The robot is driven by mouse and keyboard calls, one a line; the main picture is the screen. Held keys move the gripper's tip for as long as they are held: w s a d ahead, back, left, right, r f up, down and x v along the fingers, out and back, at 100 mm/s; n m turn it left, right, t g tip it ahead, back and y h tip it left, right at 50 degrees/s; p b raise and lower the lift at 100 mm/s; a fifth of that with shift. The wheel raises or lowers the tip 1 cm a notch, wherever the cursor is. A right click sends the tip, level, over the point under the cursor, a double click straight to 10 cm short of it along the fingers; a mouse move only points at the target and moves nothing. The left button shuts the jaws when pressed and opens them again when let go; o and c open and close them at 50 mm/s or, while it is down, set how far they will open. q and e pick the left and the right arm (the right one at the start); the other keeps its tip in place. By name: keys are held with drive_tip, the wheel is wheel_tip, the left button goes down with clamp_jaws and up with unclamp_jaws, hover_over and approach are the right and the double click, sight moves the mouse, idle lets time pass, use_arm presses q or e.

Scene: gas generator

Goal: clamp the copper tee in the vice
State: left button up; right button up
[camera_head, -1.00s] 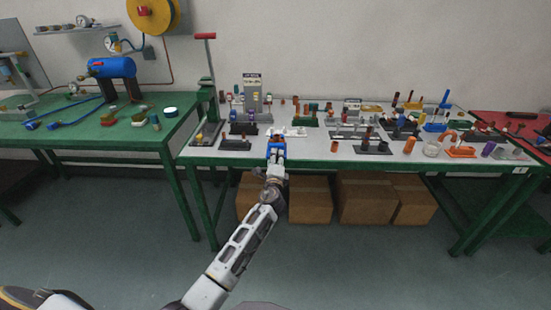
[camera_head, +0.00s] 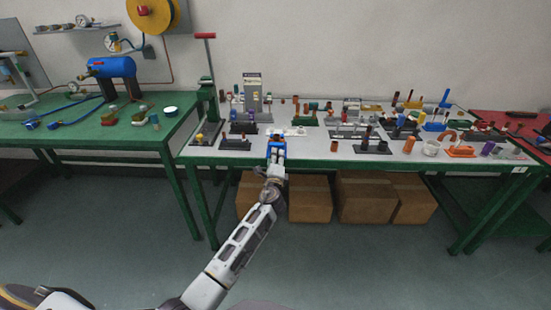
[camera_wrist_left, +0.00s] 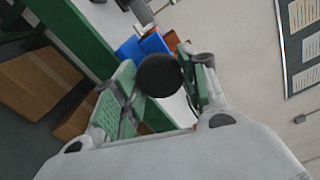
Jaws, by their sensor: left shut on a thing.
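My left gripper (camera_head: 277,153) is over the front edge of the workbench, in front of a blue body (camera_head: 276,146) that looks like the vice. In the left wrist view my left gripper (camera_wrist_left: 160,88) is shut on a dark round piece (camera_wrist_left: 160,75), which sits between its green-padded fingers. Behind that piece is the blue body (camera_wrist_left: 136,47), with an orange-brown part (camera_wrist_left: 172,40) beside it. I cannot tell whether this part is the copper tee; the jaws are largely hidden. My right gripper is out of view.
The grey-topped bench (camera_head: 310,152) holds several small fittings and dark stands on its right half. A red-handled lever press (camera_head: 207,90) stands at its left end. Cardboard boxes (camera_head: 310,200) sit below. A green bench (camera_head: 80,130) stands left. The floor in front is clear.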

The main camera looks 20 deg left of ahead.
use_arm(q)
drive_tip(key=shift+f+m+p, duration=0.1)
drive_tip(key=shift+m+p, duration=0.75)
drive_tip(key=shift+m, duration=0.25)
idle(0.3)
drive_tip(key=o, duration=1.1)
drive_tip(key=shift+c, duration=0.2)
drive_tip(key=shift+n+b, duration=2.5)
drive_tip(key=shift+n, duration=0.3)
drive_tip(key=c, duration=1.1)
